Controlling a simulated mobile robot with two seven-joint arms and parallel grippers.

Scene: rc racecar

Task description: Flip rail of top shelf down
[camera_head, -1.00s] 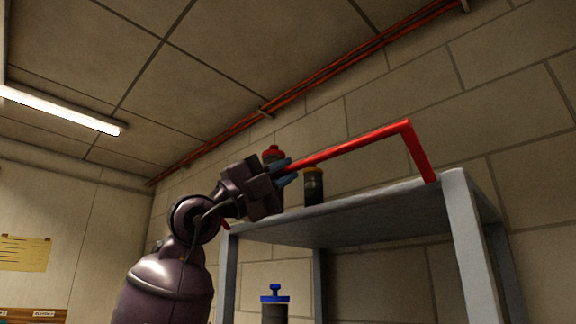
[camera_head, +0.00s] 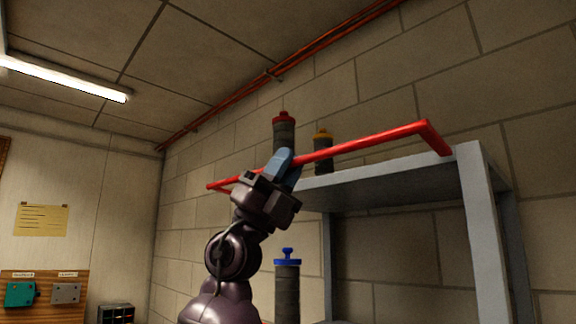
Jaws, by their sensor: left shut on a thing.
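The red rail (camera_head: 375,140) runs along the front of the grey shelf's top board (camera_head: 400,175). It is tilted out toward me, its right arm meeting the shelf near the right front post. Its left end shows past my gripper. My left gripper (camera_head: 283,163), with blue fingers, is shut on the rail left of its middle. The fingers hide a short piece of the rail. My right gripper is not in view.
On the top shelf stand a dark canister with a red cap (camera_head: 284,130) and one with a yellow cap (camera_head: 322,152). A blue-capped canister (camera_head: 287,285) stands on a lower level.

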